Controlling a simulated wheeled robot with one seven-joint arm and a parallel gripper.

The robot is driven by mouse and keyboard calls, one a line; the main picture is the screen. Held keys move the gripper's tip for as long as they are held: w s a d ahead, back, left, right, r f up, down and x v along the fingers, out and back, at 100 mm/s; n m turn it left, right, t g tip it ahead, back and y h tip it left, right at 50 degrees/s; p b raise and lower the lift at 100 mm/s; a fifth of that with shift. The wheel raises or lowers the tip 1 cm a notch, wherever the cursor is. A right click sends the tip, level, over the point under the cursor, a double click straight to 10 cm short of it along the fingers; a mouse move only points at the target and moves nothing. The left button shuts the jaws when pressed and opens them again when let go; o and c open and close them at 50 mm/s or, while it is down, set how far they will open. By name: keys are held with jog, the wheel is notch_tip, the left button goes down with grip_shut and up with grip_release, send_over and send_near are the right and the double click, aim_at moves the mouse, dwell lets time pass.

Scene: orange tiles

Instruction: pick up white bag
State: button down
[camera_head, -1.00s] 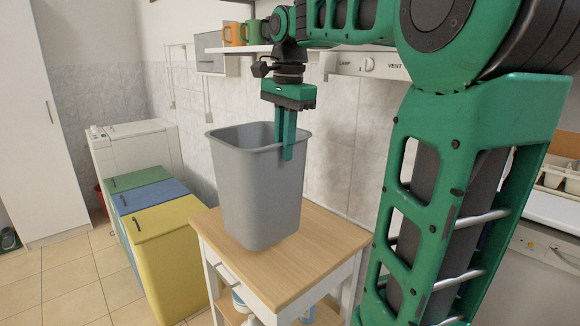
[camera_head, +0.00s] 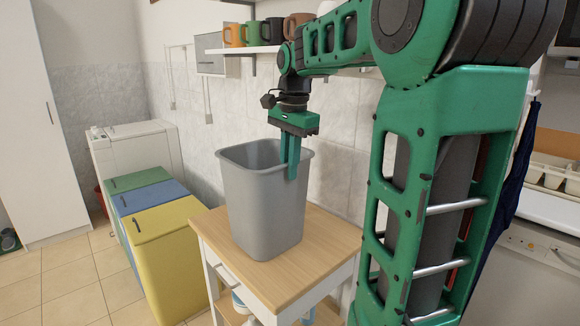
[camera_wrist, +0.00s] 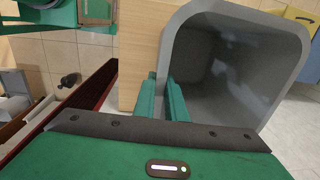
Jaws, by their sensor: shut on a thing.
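I see no white bag in either view. A grey open bin (camera_head: 262,205) is upright over the wooden top of a small white cart (camera_head: 325,250); it looks to be standing on it. My gripper (camera_head: 290,168) points down at the bin's right rim, shut on its wall, with one finger inside and one outside. In the wrist view my gripper's two green fingers (camera_wrist: 165,100) straddle the wall of the bin (camera_wrist: 240,70). The bin's inside looks empty there. The outer finger is partly hidden in the head view.
Green, blue and yellow boxes (camera_head: 165,235) stand left of the cart, with a white appliance (camera_head: 135,155) behind. A shelf with several mugs (camera_head: 252,33) hangs on the wall above. A counter (camera_head: 550,205) is at the right. Floor is open at the lower left.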

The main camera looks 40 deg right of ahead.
jog(key=c, duration=1.8)
grip_release()
jog(key=shift+f, duration=0.1)
jog(key=r, duration=0.8)
jog(key=shift+s+r, duration=0.1)
jog(key=shift+s, duration=0.2)
jog(key=shift+r, duration=0.45)
jog(key=shift+r, duration=0.35)
jog(key=shift+d+r, duration=0.1)
jog(key=shift+r, duration=1)
jog(key=shift+r, duration=0.25)
